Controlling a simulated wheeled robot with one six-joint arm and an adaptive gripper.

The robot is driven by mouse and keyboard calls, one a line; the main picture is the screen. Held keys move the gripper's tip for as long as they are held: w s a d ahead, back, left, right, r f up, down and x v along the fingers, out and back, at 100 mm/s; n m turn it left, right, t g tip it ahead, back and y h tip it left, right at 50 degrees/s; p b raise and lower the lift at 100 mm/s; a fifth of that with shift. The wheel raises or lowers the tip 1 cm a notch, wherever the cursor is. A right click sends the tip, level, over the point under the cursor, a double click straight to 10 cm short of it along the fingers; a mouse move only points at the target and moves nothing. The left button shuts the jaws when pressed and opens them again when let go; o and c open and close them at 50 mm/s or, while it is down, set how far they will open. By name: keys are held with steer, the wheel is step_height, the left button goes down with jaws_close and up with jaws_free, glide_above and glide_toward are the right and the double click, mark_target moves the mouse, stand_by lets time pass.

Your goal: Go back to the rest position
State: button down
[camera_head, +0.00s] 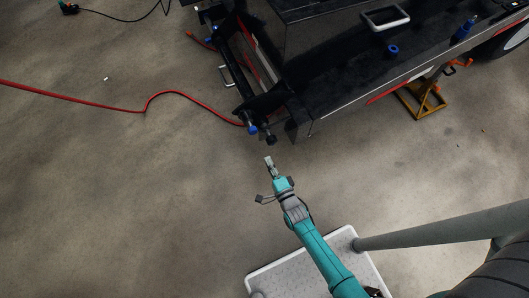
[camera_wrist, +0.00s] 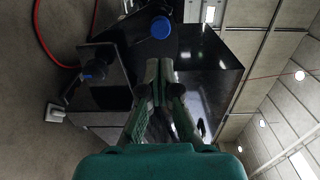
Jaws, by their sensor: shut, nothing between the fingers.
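My gripper (camera_head: 268,160) is at the end of the teal arm in the head view. It is shut and empty, pointing toward the near corner of the dark trailer frame (camera_head: 300,100). In the head view it appears just below that corner, over bare floor. In the wrist view my gripper (camera_wrist: 161,64) shows its fingertips together, with the dark trailer structure (camera_wrist: 205,65) behind them. A blue-capped end (camera_wrist: 161,27) of the trailer frame shows just above the fingertips. I cannot tell the exact distance to the trailer.
A red hose (camera_head: 175,93) runs across the floor to the trailer. A yellow stand (camera_head: 422,100) is under the trailer at right. A blue ring (camera_head: 393,49), a blue object (camera_head: 463,31) and a metal handle (camera_head: 386,18) are on the trailer.

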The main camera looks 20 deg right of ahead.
steer(key=shift+s, duration=1.25)
steer(key=s+r+n+g, duration=0.1)
steer(key=s+r+n, duration=0.45)
steer(key=s, duration=0.45)
steer(key=s+r+n+g, duration=0.1)
steer(key=s+r+n, duration=0.3)
steer(key=s+r, duration=0.45)
steer(key=s+r+n, duration=0.4)
steer(key=s+r, duration=0.1)
steer(key=r, duration=0.3)
steer(key=s+r+n+g, duration=0.1)
steer(key=s+r+n, duration=0.3)
steer(key=r, duration=0.4)
steer(key=shift+s+d, duration=0.3)
steer(key=shift+s, duration=0.3)
steer(key=shift+n, duration=0.25)
